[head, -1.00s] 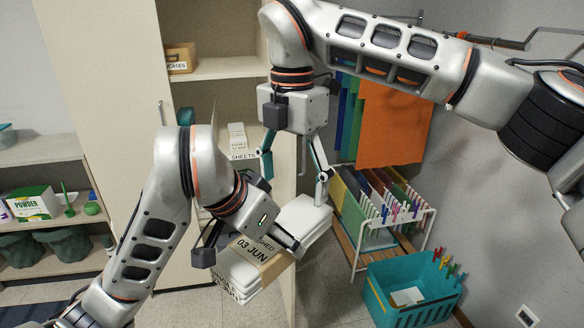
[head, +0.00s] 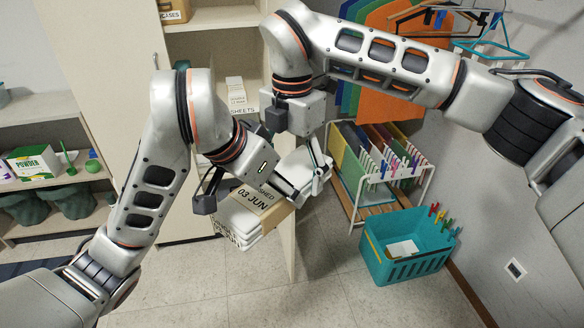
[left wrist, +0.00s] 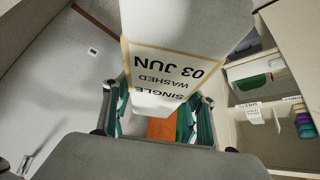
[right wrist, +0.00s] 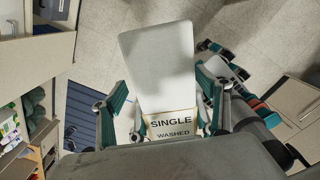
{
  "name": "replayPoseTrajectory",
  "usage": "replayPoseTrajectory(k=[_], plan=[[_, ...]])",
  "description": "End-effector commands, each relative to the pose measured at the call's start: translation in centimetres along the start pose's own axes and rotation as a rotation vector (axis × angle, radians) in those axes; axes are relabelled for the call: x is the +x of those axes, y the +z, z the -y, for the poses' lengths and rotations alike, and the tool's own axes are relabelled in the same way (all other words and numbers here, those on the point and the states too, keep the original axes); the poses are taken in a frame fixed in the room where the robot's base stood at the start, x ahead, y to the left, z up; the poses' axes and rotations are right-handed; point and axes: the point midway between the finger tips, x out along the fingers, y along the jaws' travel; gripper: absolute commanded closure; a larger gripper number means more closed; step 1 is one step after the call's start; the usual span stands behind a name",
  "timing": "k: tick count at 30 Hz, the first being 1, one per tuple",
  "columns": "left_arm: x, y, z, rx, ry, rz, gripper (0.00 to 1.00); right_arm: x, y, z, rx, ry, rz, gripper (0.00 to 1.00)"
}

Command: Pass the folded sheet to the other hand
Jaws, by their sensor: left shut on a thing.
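The folded sheet (head: 297,168) is a thick white bundle with a tan paper band (head: 256,200) reading "WASHED 03 JUN". My left gripper (head: 283,188) is shut on it across the banded part. In the left wrist view the band (left wrist: 170,70) faces the camera. My right gripper (head: 308,165) is above and around the sheet's far end, with one finger beside its right side; the other finger is hidden behind my left wrist. In the right wrist view the sheet (right wrist: 158,70) lies between the spread fingers, which look apart from it.
A teal crate (head: 410,268) with coloured pegs stands on the floor at right. Behind it is a white rack (head: 398,180) of hanging files. A tall cabinet (head: 100,60) and a shelf labelled "SHEETS" (head: 240,112) are behind. The front floor is clear.

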Motion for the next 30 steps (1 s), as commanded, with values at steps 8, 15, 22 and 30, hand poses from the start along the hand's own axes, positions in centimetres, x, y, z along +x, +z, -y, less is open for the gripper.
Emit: replayPoseTrajectory(k=[8,15,22,30], plan=[[-0.1,-0.1,-0.2,0.003,0.004,-0.003,0.38,-0.1,-0.1,-0.1,-0.003,0.003,0.0,0.82],[-0.1,-0.1,-0.1,0.002,0.002,-0.002,0.24,-0.1,0.0,-0.1,-0.001,0.003,0.0,0.82],[-0.7,-0.6,0.2,0.018,-0.004,-0.015,0.24,-0.1,0.0,0.0,0.0,0.002,0.0,0.82],[-7.6,-6.1,2.0,0.225,-0.06,-0.154,0.24,-0.1,0.0,0.0,0.0,0.001,0.0,0.82]])
